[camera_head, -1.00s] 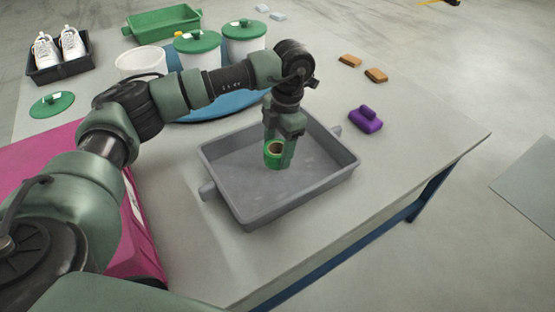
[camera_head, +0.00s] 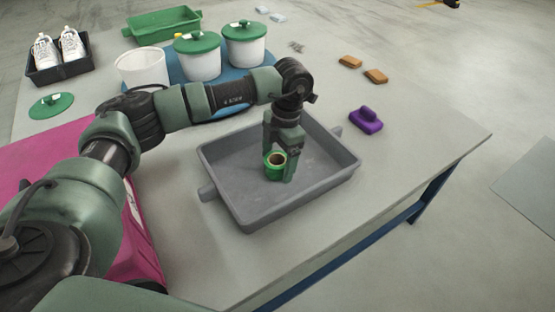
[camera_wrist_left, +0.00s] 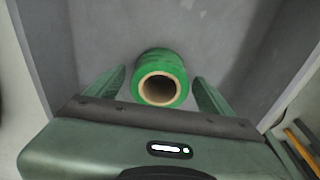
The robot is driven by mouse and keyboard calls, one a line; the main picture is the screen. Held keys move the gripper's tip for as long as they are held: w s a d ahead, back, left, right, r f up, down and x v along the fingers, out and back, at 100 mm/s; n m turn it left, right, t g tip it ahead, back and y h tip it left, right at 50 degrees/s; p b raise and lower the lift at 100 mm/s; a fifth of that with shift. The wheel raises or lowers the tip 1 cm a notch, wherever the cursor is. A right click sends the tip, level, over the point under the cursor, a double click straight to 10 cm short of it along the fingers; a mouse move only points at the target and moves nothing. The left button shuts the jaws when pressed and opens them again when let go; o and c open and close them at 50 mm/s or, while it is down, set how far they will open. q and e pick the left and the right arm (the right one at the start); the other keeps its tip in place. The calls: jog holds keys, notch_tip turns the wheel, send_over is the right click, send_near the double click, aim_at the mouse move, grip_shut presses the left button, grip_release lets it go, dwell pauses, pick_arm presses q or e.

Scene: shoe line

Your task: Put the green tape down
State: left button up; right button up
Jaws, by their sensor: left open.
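The green tape (camera_head: 274,172) is a roll with a tan core. It is inside the grey tray (camera_head: 246,216), near its middle, and appears to rest on the tray floor. In the left wrist view the roll (camera_wrist_left: 160,78) stands between the two fingers of my left gripper (camera_wrist_left: 160,92), with a gap on each side. My left gripper (camera_head: 278,172) is open, low in the tray around the tape. In the head view a finger hides part of the tape's right side. My right gripper is in neither view.
White buckets with green lids (camera_head: 196,42) stand on a blue mat behind. White shoes (camera_head: 58,46) sit in a black tray at back left. The table's front right is clear.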

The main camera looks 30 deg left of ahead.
pick_arm(q)
jog(key=shift+r, duration=0.3)
jog(key=r, duration=0.2)
jog(key=shift+w+d+r+p, duration=0.1)
jog(key=shift+w+r+p, duration=0.15)
jog(key=shift+r+p, duration=0.15)
notch_tip(320, 180, up, 9)
jog(key=w+p, duration=0.1)
jog(key=shift+d, duration=0.35)
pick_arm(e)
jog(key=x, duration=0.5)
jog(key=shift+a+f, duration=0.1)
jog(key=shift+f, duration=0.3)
pick_arm(q)
jog(key=shift+f, duration=0.15)
